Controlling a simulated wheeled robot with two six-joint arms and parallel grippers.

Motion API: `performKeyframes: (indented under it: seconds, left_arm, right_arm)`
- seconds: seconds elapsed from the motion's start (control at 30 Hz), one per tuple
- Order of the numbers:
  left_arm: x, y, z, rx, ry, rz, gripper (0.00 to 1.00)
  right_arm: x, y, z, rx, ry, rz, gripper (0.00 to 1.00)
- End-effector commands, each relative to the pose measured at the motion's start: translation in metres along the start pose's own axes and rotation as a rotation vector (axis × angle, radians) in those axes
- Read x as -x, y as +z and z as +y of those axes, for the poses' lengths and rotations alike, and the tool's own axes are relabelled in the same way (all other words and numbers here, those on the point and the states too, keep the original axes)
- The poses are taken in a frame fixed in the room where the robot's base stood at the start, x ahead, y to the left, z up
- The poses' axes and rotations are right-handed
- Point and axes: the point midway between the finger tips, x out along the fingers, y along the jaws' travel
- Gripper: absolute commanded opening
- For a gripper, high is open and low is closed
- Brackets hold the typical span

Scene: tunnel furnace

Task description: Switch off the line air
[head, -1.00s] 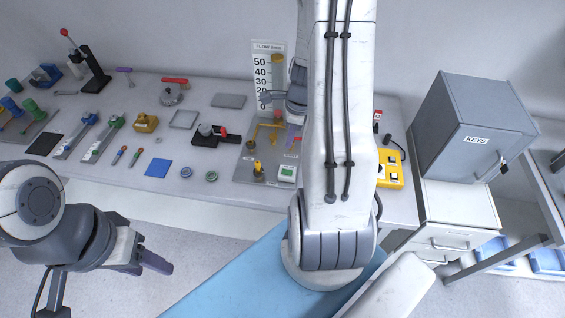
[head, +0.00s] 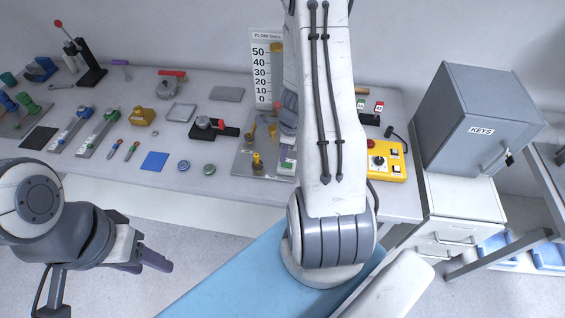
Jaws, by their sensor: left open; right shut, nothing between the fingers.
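No label reading line air is legible. A valve with a red lever (head: 172,84) stands at the back of the bench, and a black block with a red handle (head: 213,128) lies nearer. A grey plate (head: 243,158) with yellow valve fittings (head: 257,162) stands below the white flow scale (head: 262,75). My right arm crosses in front of this plate's right side; its wrist shows beside the scale, but its fingers are hidden behind the arm. My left gripper (head: 150,264) is open and empty, low at the left over the floor, away from the bench.
A yellow control box (head: 381,160) with a red button and black knob sits right of my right arm. Small red and green tags (head: 379,107) stand behind it. A grey KEYS cabinet (head: 470,120) stands further right. Tools and blocks crowd the bench's left half.

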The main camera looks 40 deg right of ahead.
Motion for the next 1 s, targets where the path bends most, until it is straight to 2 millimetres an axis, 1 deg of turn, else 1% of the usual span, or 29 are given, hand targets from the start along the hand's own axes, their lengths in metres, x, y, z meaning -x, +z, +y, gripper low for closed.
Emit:
performKeyframes:
  seconds: [0.03,0.2,0.6,0.67,0.73,0.8,1.0]
  left_arm:
    - [-0.007,0.000,-0.001,0.001,0.000,0.000,0.50]
    - [-0.013,0.001,-0.001,0.002,0.000,0.000,0.50]
    - [-0.014,0.001,-0.001,0.002,0.000,0.000,0.50]
    - [-0.016,0.001,-0.001,0.002,0.000,0.000,0.50]
    - [-0.022,0.001,-0.002,0.002,0.000,0.000,0.50]
    - [-0.018,0.001,-0.001,0.002,0.000,0.000,0.50]
    - [-0.018,0.001,-0.001,0.002,0.000,0.000,0.50]
  right_arm:
    - [-0.012,-0.001,0.001,0.000,0.002,0.001,0.00]
    - [-0.025,0.000,0.000,0.000,0.000,0.001,0.00]
    - [-0.027,0.000,0.000,0.001,-0.001,0.000,0.00]
    - [-0.030,0.000,0.000,0.001,0.000,0.000,0.00]
    - [-0.037,0.002,0.000,0.001,0.000,0.000,0.00]
    - [-0.032,0.002,0.000,0.000,0.000,0.000,0.00]
    - [-0.032,0.001,0.000,0.000,0.000,0.000,0.00]
